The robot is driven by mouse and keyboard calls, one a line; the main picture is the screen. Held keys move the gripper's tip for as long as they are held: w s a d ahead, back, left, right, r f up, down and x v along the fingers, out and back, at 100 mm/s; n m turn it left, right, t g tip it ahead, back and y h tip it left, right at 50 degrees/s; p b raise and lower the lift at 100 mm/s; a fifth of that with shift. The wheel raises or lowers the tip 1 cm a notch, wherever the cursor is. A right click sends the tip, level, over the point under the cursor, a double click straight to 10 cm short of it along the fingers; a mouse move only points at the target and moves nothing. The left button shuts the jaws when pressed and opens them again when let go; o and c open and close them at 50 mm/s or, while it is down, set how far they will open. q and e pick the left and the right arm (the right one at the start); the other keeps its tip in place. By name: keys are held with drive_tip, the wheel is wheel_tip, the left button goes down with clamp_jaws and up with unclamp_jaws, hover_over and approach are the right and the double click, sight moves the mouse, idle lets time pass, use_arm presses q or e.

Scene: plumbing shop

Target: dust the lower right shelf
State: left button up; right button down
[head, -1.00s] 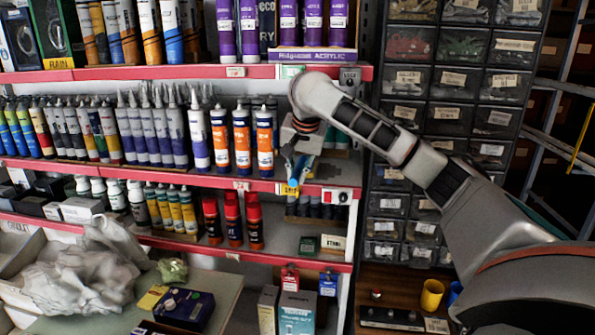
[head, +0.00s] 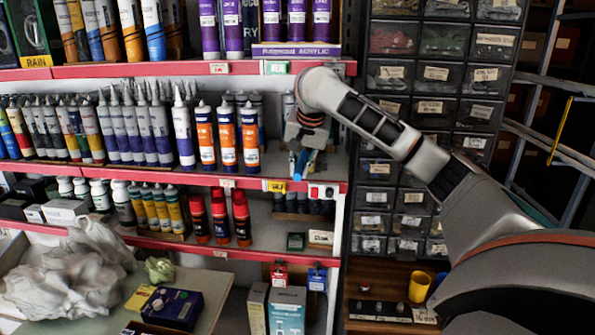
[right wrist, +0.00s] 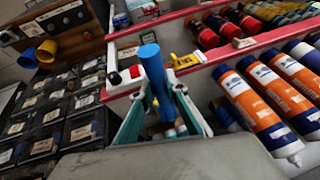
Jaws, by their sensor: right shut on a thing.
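My right gripper (head: 299,158) is at the right end of the middle red-edged shelf (head: 140,170), just right of the orange-and-white tubes (head: 227,137). It is shut on a blue rod-like thing (right wrist: 150,62), whose end also shows at the shelf's front edge in the head view (head: 298,174). In the right wrist view the teal-sided fingers (right wrist: 160,98) close around the blue thing. I cannot tell whether it touches the shelf; any dusting end is not visible. Below is a lower shelf (head: 265,241) with red-capped bottles (head: 220,217) and dark bottles to their right. My left gripper is out of view.
A yellow tag (head: 275,186) and a red-and-white box (head: 322,191) sit on the shelf edge near the gripper. Dark drawers (head: 390,120) stand to the right. A workbench (head: 215,300) with a crumpled bag is at lower left. Yellow cup (head: 419,287) stands lower right.

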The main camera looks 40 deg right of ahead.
drive_tip(key=shift+w+d+f, duration=0.1)
drive_tip(key=shift+w+d, duration=0.2)
drive_tip(key=shift+d, duration=0.25)
drive_tip(key=shift+s+r, duration=1.75)
drive_tip(key=shift+s, duration=0.9)
drive_tip(key=s+a, duration=1)
drive_tip(key=a, duration=0.2)
drive_tip(key=shift+s, duration=0.15)
